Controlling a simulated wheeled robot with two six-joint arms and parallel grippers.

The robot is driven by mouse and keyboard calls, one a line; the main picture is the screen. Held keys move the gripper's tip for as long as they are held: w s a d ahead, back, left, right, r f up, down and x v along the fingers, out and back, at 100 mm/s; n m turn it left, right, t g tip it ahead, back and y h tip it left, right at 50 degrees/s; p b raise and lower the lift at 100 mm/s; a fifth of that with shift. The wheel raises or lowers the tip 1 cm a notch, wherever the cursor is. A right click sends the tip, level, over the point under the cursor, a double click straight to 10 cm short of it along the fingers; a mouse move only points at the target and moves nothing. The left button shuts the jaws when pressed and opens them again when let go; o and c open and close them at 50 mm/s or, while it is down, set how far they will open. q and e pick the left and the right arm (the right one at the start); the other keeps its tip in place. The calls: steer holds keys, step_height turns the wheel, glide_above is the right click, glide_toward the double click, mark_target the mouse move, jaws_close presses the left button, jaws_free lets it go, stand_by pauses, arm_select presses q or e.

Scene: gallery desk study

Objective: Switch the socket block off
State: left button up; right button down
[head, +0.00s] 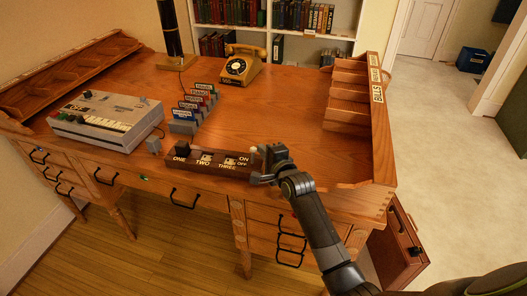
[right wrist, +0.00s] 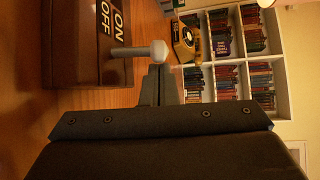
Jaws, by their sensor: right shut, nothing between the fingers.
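The socket block (head: 213,164) is a long dark brown bar at the front of the desk, with sockets marked ONE, TWO and THREE and an ON/OFF label. A black plug (head: 183,148) sits at socket ONE. The switch lever, with a grey shaft and pale knob (right wrist: 158,50), stands at the block's right end beside the label (right wrist: 112,22). In the head view the knob shows near ON; its exact tilt is hard to tell. My right gripper (head: 257,178) is shut and empty at that end. Its fingertips (right wrist: 158,72) are close to the knob; contact is unclear. My left gripper is out of view.
A grey keyed machine (head: 100,118) stands left on the desk (head: 270,105). Tabbed card holders (head: 192,108) stand behind the block, a yellow telephone (head: 240,66) at the back. A wooden rack (head: 352,97) lines the right edge. The desk's middle is clear.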

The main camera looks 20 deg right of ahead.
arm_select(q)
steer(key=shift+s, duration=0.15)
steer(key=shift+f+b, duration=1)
arm_select(e)
steer(key=shift+s+a+n+t, duration=0.25)
steer(key=shift+n+t, duration=0.25)
steer(key=shift+t, duration=0.2)
